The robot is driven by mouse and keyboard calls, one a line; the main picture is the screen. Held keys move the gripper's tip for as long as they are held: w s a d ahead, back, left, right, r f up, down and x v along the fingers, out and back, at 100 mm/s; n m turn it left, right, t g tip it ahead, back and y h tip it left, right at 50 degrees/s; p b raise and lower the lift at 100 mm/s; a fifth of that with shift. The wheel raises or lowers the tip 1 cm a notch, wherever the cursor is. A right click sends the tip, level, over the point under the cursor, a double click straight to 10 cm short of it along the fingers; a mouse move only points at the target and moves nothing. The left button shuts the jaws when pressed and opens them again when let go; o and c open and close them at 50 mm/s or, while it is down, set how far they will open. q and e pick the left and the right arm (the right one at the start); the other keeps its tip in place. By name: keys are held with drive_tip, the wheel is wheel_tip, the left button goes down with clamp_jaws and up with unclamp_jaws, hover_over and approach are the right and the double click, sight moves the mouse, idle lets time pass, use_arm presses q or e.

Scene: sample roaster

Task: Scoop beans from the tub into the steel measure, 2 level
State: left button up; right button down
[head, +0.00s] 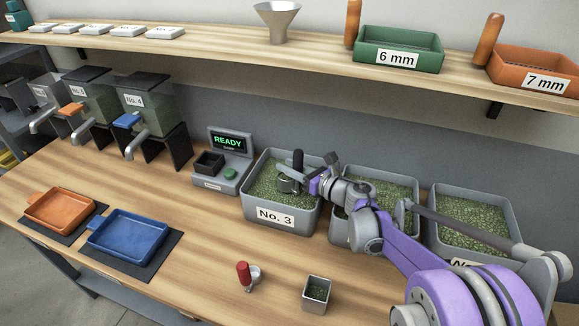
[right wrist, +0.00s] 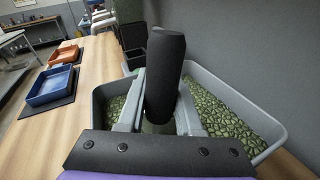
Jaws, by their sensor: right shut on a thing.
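My right gripper (head: 302,178) is shut on the black handle of a scoop (head: 298,160) at the tub labelled No. 3 (head: 275,217). The scoop's grey metal cup (head: 287,184) is over or in the green beans; its exact depth I cannot tell. In the right wrist view the black handle (right wrist: 165,75) stands nearly upright between the two fingers, above the beans, and the cup is mostly hidden. The small square steel measure (head: 307,299) stands on the bench in front of the tub, with green beans in it. My left gripper is out of view.
Two more bean tubs stand right of No. 3, partly behind my right arm. A READY display unit (head: 228,143) stands just left. A red-handled tool (head: 244,274) is beside the measure. Blue (head: 128,238) and orange (head: 60,208) trays lie left. A shelf (head: 220,45) runs above.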

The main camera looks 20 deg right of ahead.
use_arm(q)
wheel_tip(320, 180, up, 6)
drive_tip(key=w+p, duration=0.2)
drive_tip(key=p, duration=0.2)
drive_tip(key=shift+p, duration=0.4)
use_arm(e)
wheel_tip(320, 180, up, 8)
drive_tip(key=shift+r, duration=0.25)
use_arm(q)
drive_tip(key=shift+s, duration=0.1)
